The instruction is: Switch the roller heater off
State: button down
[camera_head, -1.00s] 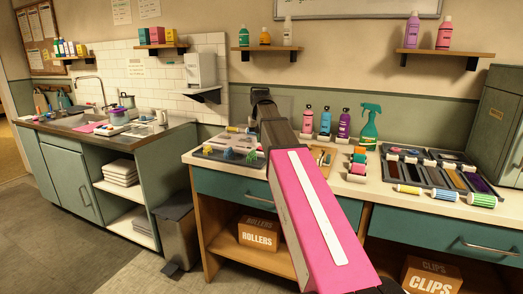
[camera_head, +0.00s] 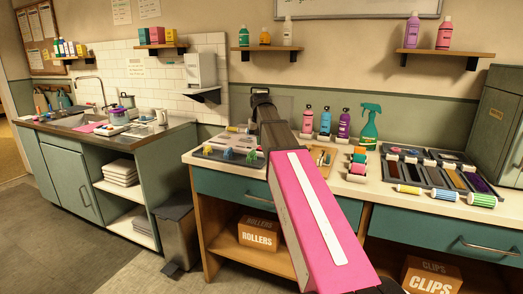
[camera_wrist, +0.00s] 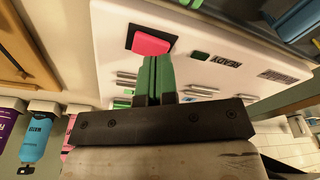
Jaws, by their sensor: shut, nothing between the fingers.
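The roller heater's white face (camera_wrist: 205,28) fills the upper middle of the wrist view. It carries a red rocker switch (camera_wrist: 151,42) in a dark frame, a small green indicator (camera_wrist: 200,56) and an upside-down READY label. My gripper (camera_wrist: 159,60) is shut and empty, its green fingers pointing at the panel just beside the switch's lower edge. Whether the fingertips touch the switch, I cannot tell. My arm hides the fingers there.
Bottles (camera_head: 325,122) and a green spray bottle (camera_head: 370,127) stand behind the counter's middle. A dark tray (camera_head: 430,178) and several loose rollers lie to the right. Blue and purple bottles (camera_wrist: 34,138) show near the gripper in the wrist view. The floor at left is clear.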

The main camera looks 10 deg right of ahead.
jog(key=shift+f, duration=0.55)
jog(key=shift+r, duration=0.1)
dwell(0.3)
jog(key=shift+r, duration=3.45)
